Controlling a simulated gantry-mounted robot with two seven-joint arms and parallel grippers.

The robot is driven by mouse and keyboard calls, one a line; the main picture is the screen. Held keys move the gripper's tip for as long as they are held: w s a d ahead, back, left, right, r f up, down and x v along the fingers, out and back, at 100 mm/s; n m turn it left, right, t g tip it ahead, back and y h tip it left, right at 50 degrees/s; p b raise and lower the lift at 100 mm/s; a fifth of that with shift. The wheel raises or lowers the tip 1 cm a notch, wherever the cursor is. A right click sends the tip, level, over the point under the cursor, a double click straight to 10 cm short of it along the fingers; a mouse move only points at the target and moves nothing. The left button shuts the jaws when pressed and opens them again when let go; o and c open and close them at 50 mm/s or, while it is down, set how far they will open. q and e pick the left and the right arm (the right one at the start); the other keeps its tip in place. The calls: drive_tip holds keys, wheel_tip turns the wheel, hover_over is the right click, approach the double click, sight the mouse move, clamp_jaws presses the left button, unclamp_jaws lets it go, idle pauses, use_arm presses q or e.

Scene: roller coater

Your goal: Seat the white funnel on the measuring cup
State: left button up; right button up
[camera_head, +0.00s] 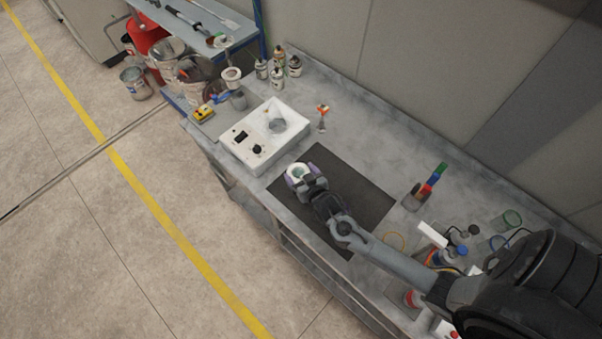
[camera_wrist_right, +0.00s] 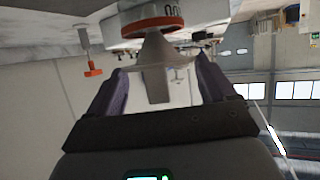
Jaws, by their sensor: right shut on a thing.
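My right gripper (camera_head: 300,176) is over the left end of the dark mat, its purple fingers closed around a pale funnel. From above, the white funnel (camera_head: 293,171) shows as a white ring with a greenish middle. In the right wrist view the funnel (camera_wrist_right: 155,82) is between the two fingertips of the gripper (camera_wrist_right: 155,70), its spout toward the picture's top. My left gripper is out of view.
The dark mat (camera_head: 365,188) has bare room. Several cans (camera_head: 278,78) stand behind, and bottles (camera_head: 461,250) at the right.

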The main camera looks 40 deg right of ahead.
drive_tip(key=shift+f+b, duration=0.4)
drive_tip(key=shift+f, duration=0.4)
drive_tip(key=shift+r+p, duration=0.35)
drive_tip(key=shift+p, duration=0.05)
drive_tip(key=shift+r+p, duration=0.3)
drive_tip(key=shift+r+p, duration=0.3)
drive_tip(key=shift+p, duration=0.05)
idle(0.4)
drive_tip(key=o, duration=0.8)
drive_tip(key=shift+o, duration=0.2)
